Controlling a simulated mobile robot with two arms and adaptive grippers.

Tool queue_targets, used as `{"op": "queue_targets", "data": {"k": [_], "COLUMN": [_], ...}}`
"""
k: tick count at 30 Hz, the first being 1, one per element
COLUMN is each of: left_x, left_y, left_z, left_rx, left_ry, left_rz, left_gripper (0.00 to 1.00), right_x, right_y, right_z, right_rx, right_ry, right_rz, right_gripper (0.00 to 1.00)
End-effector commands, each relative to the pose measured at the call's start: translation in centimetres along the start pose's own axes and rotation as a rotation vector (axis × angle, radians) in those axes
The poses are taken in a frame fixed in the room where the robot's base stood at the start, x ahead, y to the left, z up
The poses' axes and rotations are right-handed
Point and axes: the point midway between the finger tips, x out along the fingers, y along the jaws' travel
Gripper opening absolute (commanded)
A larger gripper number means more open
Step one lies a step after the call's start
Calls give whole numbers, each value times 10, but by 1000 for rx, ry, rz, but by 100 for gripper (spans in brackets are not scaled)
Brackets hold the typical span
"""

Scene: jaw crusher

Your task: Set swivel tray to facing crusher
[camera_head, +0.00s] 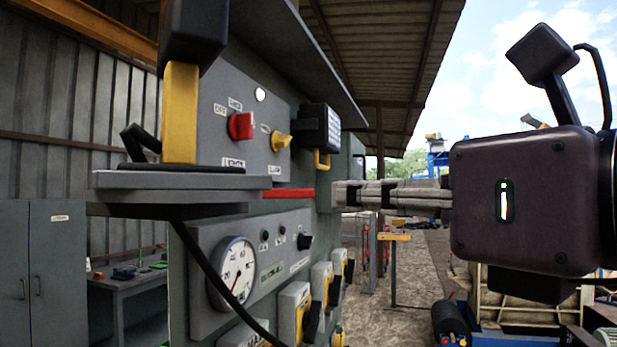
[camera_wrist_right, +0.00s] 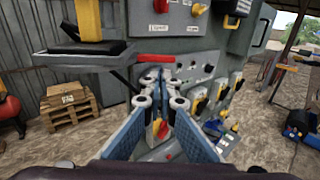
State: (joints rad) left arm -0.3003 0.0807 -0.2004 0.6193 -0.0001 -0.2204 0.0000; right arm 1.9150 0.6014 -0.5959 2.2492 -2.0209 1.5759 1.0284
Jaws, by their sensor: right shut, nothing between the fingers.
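The swivel tray (camera_head: 130,181) is a grey flat shelf at the left of the control panel, with a yellow and black handheld unit (camera_head: 181,110) standing on it. A red bar handle (camera_head: 288,193) sticks out from the tray toward the right. In the right wrist view the tray (camera_wrist_right: 70,60) is at upper left, with the red handle (camera_wrist_right: 155,58) just above the fingers. My right gripper (camera_head: 340,194) is shut and empty, pointing left. Its tips are just right of the handle's end; I cannot tell whether they touch. My left gripper is not in view.
The grey control panel (camera_head: 290,228) carries a gauge (camera_head: 232,273), knobs and yellow switches close behind the tray. A black cable (camera_head: 205,268) hangs below the tray. A wooden pallet stack (camera_wrist_right: 68,105) and a grey cabinet (camera_head: 50,265) stand at left.

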Motion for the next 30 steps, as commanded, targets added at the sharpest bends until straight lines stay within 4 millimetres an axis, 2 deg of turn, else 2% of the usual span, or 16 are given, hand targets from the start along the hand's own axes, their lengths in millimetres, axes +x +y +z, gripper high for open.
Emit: {"op": "queue_targets", "data": {"k": [1, 6, 12, 18, 30], "left_x": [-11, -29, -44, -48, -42], "left_y": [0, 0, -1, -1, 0], "left_z": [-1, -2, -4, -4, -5], "left_rx": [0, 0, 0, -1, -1], "left_ry": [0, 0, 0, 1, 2], "left_rz": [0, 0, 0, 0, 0], "left_gripper": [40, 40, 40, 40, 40], "right_x": [12, 48, 72, 82, 82], "right_y": [0, 0, 0, 0, -2], "right_z": [4, 4, 3, 1, -2], "right_rx": [2, 2, 3, 2, 3], "right_ry": [5, 6, 2, 2, 1], "right_rz": [2, 2, 2, 3, 1], "right_gripper": [0, 0, 0, 0, 0]}}
